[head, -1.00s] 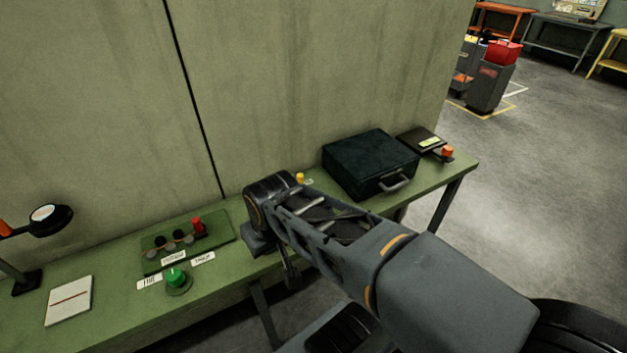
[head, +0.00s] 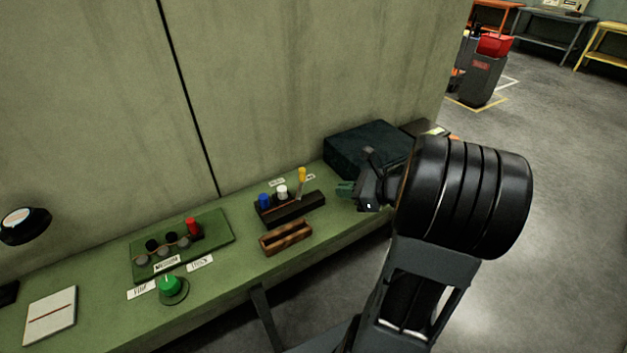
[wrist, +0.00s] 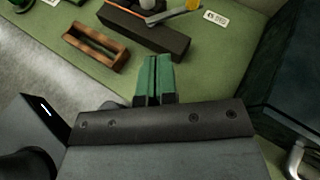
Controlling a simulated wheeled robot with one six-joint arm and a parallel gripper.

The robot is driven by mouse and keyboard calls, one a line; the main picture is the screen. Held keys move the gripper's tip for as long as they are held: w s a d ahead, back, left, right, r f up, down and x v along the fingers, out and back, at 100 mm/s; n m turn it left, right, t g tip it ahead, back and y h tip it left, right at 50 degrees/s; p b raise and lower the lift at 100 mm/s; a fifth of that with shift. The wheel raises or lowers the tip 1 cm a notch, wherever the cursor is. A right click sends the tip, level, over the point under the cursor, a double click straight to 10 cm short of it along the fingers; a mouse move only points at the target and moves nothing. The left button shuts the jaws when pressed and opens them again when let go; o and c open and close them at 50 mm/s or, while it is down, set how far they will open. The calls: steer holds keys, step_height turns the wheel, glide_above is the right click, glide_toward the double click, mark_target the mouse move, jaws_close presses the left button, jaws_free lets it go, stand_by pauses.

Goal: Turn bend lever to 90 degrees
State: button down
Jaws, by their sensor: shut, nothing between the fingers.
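A dark block (head: 292,213) on the green bench carries a blue knob (head: 264,201), a white knob (head: 282,192) and a grey lever with a yellow grip (head: 302,174). The lever looks like the bend lever; its exact angle is hard to read. In the wrist view, the lever's grey bar (wrist: 172,15) lies over the block (wrist: 146,32) beside a thin orange line. My gripper (head: 346,189) has green fingertips, pressed together and empty. It is right of the block and apart from it. The fingertips (wrist: 153,76) point toward the block in the wrist view.
A wooden tray (head: 286,238) sits in front of the block. A dark case (head: 360,146) stands right behind my gripper. A green panel (head: 215,232) with a red-topped post and a green knob (head: 170,284) are further left. Small white labels lie behind the block.

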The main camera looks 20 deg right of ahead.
mark_target(304, 175)
steer(key=w+a+f+m, duration=0.1)
steer(key=w, duration=0.2)
steer(key=w+a+f+m+t, duration=0.1)
steer(key=w, duration=0.3)
steer(key=w+a+f+t, duration=0.1)
steer(key=w, duration=0.2)
steer(key=shift+w+m+h+b, duration=0.2)
steer(key=shift+m+h+b, duration=0.1)
steer(key=shift+m, duration=0.1)
steer(key=shift+w+a, duration=0.35)
steer(key=shift+w, duration=0.3)
